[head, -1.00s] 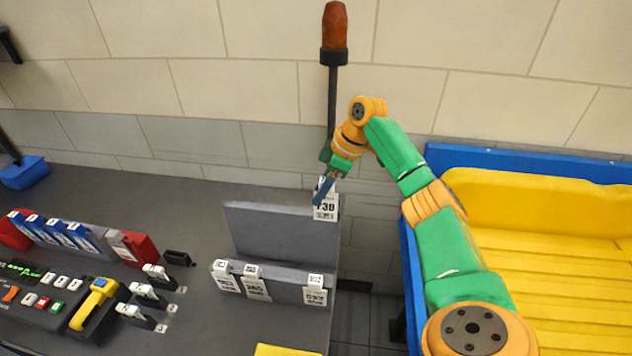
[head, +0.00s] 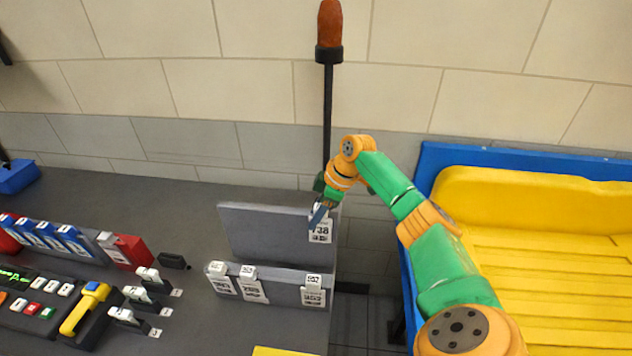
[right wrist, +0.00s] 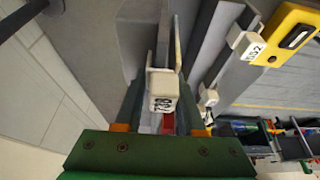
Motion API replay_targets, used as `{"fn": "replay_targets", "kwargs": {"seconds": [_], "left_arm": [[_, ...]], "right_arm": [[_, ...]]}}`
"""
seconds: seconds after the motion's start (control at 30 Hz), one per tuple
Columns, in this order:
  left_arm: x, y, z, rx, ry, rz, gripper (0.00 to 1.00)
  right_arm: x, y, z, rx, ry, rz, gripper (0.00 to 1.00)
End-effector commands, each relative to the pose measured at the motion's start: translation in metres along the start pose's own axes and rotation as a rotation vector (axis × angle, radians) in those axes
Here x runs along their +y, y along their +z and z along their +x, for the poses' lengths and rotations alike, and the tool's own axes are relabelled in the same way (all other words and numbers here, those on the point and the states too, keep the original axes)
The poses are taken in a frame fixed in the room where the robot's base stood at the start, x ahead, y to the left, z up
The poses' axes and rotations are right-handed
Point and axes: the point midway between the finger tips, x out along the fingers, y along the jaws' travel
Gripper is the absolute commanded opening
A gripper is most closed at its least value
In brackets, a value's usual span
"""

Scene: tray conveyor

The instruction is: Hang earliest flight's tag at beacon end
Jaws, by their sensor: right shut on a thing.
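My right gripper (head: 318,214) is shut on a white tag (head: 320,232) reading 738, at the right end of the tall rear grey panel (head: 270,238). The tag (right wrist: 163,92) also shows between the fingers in the right wrist view. It hangs against the panel's front face near the top edge; I cannot tell whether its clip sits on the edge. The beacon (head: 329,24), an orange-brown lamp on a black pole, stands behind this end. Three tags hang on the lower front rail: a left one (head: 221,284), a middle one (head: 252,290) and one at right (head: 313,296) reading 952.
A yellow slatted bed with a blue rim (head: 500,160) lies right of the grey counter (head: 160,215). At left are a control panel (head: 35,302), a yellow handheld device (head: 85,308), a row of blue and white items (head: 45,233) and several small black holders (head: 145,290).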

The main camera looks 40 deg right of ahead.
Motion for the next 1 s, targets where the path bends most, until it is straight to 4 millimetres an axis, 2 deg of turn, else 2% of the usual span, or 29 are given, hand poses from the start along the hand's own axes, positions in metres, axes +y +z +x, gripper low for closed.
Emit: {"fn": "replay_targets", "kwargs": {"seconds": [0.23, 0.27, 0.37, 0.4, 0.7, 1.0], "left_arm": [[0.0, 0.0, 0.0, 0.0, 0.0, 0.001, 0.5], [0.0, 0.0, 0.0, 0.0, 0.0, 0.001, 0.5], [0.0, 0.0, 0.0, 0.0, 0.0, 0.001, 0.5], [0.0, 0.0, 0.0, 0.0, 0.0, 0.001, 0.5], [-0.001, 0.0, 0.002, 0.0, -0.001, 0.001, 0.5], [-0.001, 0.002, 0.018, 0.0, -0.002, 0.001, 0.5]], "right_arm": [[0.0, 0.0, 0.0, 0.0, 0.0, 0.0, 0.0], [0.0, 0.0, 0.0, 0.0, 0.0, 0.0, 0.44], [0.0, 0.0, 0.0, 0.0, 0.0, 0.0, 0.71], [0.0, 0.0, 0.0, 0.0, 0.0, 0.0, 0.73], [0.001, 0.0, -0.003, 0.001, 0.002, 0.001, 0.73], [0.001, 0.0, -0.061, 0.002, 0.004, 0.0, 0.73]]}}
